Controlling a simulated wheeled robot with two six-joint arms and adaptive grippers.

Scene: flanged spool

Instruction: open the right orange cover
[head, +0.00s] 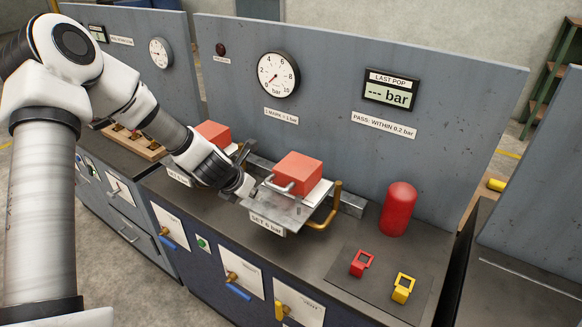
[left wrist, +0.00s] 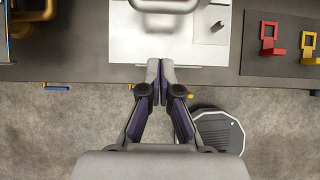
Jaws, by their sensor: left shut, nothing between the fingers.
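The right orange cover (head: 298,172) is a box with a grey handle (head: 278,187) on its front, sitting over a metal plate (head: 290,207) labelled "SET 6 bar". It looks closed. The left wrist view shows the plate (left wrist: 130,45) and part of a grey handle (left wrist: 165,4) at the top edge. My left gripper (head: 247,186) is shut and empty, just left of the handle in the head view. In the left wrist view its fingertips (left wrist: 160,72) overlap the plate's front edge; contact cannot be told. My right gripper is not in view.
A second orange cover (head: 213,134) stands left, partly behind my left arm. A brass pipe (head: 328,207) rises right of the plate. A red cylinder (head: 398,209), a red tag (head: 361,263) and a yellow tag (head: 403,288) stand on the right of the bench. A gauge panel (head: 330,110) stands behind.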

